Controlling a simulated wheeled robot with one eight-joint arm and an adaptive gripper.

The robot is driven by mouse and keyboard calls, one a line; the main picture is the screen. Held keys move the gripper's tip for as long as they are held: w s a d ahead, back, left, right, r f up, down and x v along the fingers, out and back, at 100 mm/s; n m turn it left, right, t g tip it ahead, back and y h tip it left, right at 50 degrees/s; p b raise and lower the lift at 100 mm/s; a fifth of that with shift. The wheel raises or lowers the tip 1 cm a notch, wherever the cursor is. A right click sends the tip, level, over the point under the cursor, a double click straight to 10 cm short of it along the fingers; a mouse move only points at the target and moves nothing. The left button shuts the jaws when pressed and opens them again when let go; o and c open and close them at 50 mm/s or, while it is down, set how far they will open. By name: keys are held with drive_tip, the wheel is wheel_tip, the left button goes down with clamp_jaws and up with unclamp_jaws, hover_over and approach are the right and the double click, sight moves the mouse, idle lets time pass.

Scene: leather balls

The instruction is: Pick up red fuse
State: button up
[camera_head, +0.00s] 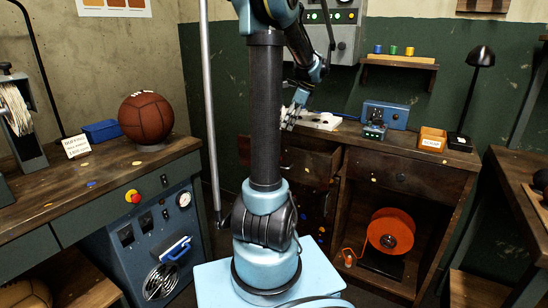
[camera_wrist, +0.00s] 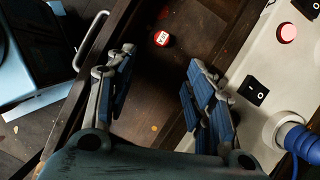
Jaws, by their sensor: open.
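A small red cylinder with a white label, which looks like the red fuse (camera_wrist: 162,38), lies on dark wood inside what looks like an open drawer (camera_wrist: 150,100) in the wrist view. My gripper (camera_wrist: 161,62) is open and empty. The fuse lies beyond the fingertips, near the middle of the gap between them. In the head view my gripper (camera_head: 291,115) is above the open drawer (camera_head: 300,162) at the left of the back bench. The fuse cannot be made out there.
In the wrist view, a pale panel (camera_wrist: 262,62) with a red button, black switches and a blue plug (camera_wrist: 300,140) lies right of the drawer. A metal handle (camera_wrist: 96,42) is at left. Blue, green and yellow pieces (camera_head: 393,50) stand on a wall shelf (camera_head: 400,61).

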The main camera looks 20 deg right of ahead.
drive_tip(key=x, duration=1.7)
drive_tip(key=shift+w+f, duration=0.1)
drive_tip(key=shift+w, duration=0.15)
drive_tip(key=c, duration=1.1)
